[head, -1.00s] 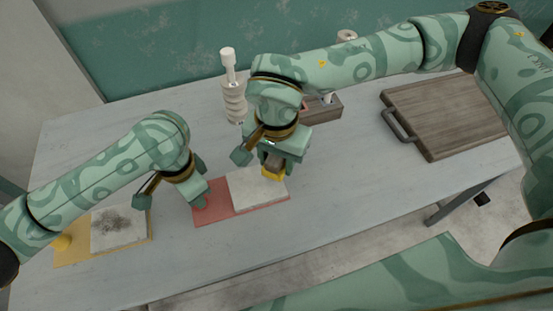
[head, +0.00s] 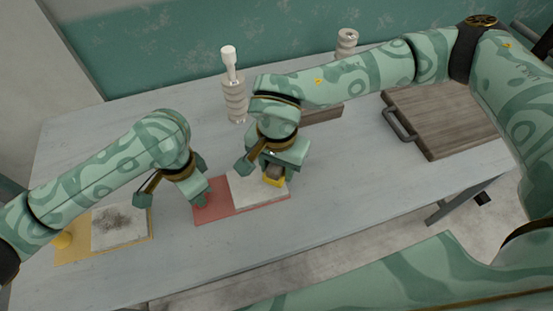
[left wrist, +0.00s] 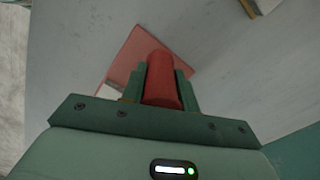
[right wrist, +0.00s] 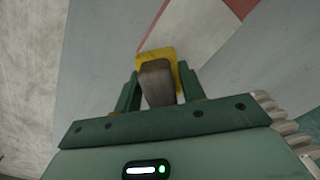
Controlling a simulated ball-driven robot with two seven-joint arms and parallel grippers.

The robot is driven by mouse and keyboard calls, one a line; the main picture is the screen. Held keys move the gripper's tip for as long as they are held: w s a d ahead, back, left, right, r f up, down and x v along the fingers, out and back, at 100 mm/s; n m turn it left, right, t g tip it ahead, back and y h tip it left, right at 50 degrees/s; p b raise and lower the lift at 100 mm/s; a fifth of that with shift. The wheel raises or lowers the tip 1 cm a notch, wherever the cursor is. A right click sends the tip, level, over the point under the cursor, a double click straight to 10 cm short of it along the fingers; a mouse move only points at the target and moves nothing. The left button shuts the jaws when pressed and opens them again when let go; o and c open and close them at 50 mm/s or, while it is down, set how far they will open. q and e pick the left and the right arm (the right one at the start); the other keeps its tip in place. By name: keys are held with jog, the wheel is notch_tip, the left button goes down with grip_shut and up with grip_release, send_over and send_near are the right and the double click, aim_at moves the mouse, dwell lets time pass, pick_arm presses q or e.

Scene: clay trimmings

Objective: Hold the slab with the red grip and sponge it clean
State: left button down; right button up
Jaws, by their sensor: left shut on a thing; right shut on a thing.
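The red board (head: 212,211) lies on the table with a pale slab (head: 244,188) on its right part. The part of the slab that shows looks clean and light. My left gripper (head: 205,192) is shut on the red grip (left wrist: 163,82) at the board's left part; the grip shows between its fingers in the left wrist view. My right gripper (head: 274,172) is shut on the grey-brown block of a yellow sponge (right wrist: 160,52). The sponge (head: 274,182) is over the slab's right part; I cannot tell whether it touches. The right gripper hides part of the slab.
A yellow board (head: 75,255) with a yellow grip (head: 62,240) and a darkly smudged slab (head: 128,236) lies at the left. A ribbed pale bottle (head: 235,98), a wooden box (head: 324,114) and a wooden board with a handle (head: 440,115) stand or lie farther back. The front table is clear.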

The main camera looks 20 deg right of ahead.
aim_at(277, 179)
jog(key=shift+f, duration=1.6)
jog(key=shift+w+f, duration=0.35)
jog(key=shift+f, duration=0.15)
jog(key=shift+w+f, duration=0.15)
jog(key=shift+w, duration=1.4)
jog(key=shift+f, duration=0.1)
jog(key=shift+s, duration=2)
jog(key=shift+w+r, duration=0.1)
jog(key=shift+r, duration=4)
